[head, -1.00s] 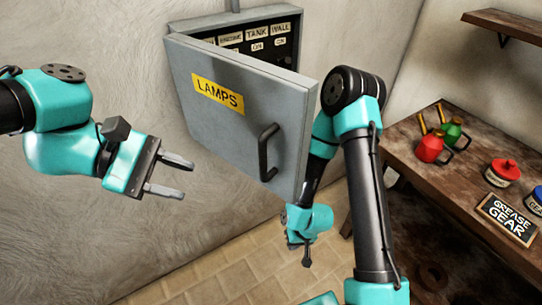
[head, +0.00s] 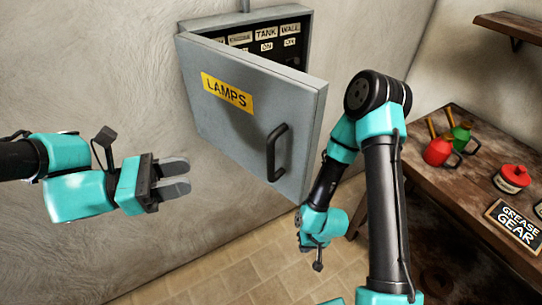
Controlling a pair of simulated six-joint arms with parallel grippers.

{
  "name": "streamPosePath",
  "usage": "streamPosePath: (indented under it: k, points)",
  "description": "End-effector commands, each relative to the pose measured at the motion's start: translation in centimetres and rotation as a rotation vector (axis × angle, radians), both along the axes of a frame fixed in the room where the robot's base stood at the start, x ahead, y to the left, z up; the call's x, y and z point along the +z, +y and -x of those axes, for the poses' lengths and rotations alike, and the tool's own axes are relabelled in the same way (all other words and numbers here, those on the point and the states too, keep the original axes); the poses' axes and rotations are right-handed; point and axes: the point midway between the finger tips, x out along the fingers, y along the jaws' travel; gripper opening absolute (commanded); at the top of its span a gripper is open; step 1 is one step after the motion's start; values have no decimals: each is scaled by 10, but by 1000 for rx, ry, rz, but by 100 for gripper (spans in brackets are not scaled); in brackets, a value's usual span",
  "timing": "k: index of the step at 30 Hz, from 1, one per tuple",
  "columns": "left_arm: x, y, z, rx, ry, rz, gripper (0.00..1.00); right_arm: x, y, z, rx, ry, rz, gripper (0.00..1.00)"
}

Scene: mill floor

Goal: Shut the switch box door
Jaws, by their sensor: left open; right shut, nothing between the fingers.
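The grey switch box (head: 300,12) is on the wall, with labelled rows inside, such as TANK and WALL. Its door (head: 235,135) stands open, hinged at the left, with a yellow LAMPS label (head: 227,93) and a dark bar handle (head: 274,152) near its free edge. My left gripper (head: 188,178) is open and empty, left of the door and apart from it. My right gripper (head: 318,262) is shut, low and to the right of the door's lower corner. Its fingertips are small and partly hidden in this view.
A wooden bench (head: 440,175) at the right holds a red oil can (head: 438,152), a green can (head: 461,136), a red-lidded pot (head: 512,178) and a GREASE GEAR sign (head: 514,226). A shelf (head: 515,25) is above. The space before the door's left part is free.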

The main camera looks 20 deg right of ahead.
Motion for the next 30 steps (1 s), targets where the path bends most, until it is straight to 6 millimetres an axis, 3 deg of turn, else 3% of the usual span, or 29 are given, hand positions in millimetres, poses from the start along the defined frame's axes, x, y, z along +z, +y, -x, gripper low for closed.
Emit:
streamPosePath:
  k: [8,30]
  points:
    - [0,-28,1,-6,1,-2,41,0,0,0,0,0,0,0]
    - [-1,-146,0,-5,-1,-3,41,0,0,0,0,0,0,0]
